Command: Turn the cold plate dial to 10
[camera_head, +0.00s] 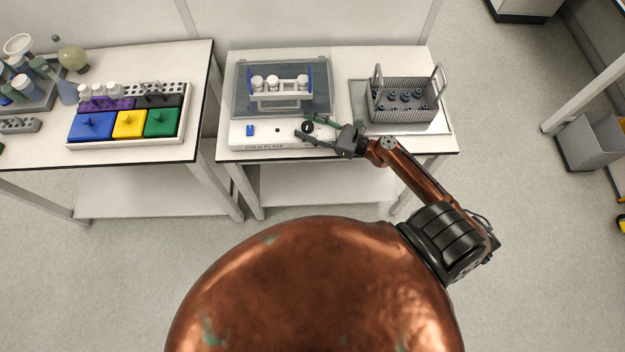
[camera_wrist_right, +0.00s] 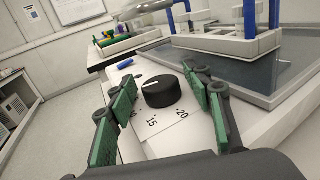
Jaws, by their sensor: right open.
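The cold plate (camera_head: 238,135) stands on the middle table, a white unit with a dark glassy top and "COLD PLATE" lettering on its front. Its black round dial (camera_wrist_right: 162,91) has a white pointer line and a printed scale where 15 and 20 are readable; other numbers are partly hidden. In the head view the dial (camera_head: 307,127) sits at the front. My right gripper (camera_head: 304,127) is open, with its green-padded fingers on either side of the dial; in the wrist view the fingers (camera_wrist_right: 160,95) appear apart from it. My left gripper is not in view.
A white rack with vials (camera_head: 280,95) stands on the cold plate. A blue switch (camera_head: 250,131) is left of the dial. A grey reactor rack (camera_head: 402,100) on a metal tray stands close by on the right. The left table holds coloured blocks (camera_head: 130,123) and glassware.

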